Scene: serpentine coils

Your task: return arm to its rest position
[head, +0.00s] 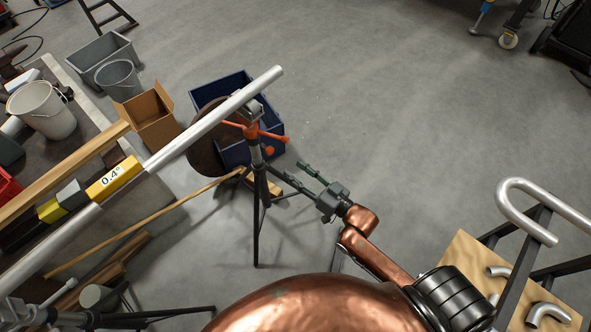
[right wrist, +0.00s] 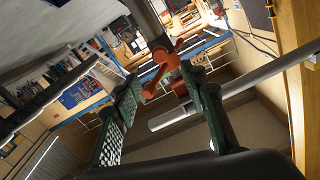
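My right gripper (head: 293,169) points up and left from my copper-coloured right arm in the head view. Its two green fingers are apart with nothing between them, beside the tripod stand (head: 259,180). In the right wrist view the open fingers (right wrist: 161,80) also show apart, with the stand's orange handles (right wrist: 163,72) seen beyond them. A long silver tube (head: 215,118) rests across the stand's head, and its end also shows in the right wrist view (right wrist: 175,117). My left gripper is not in view.
A blue bin (head: 272,118) stands behind the tripod. A rack with a bent tube (head: 530,215) is at the right. The floor at upper centre is clear.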

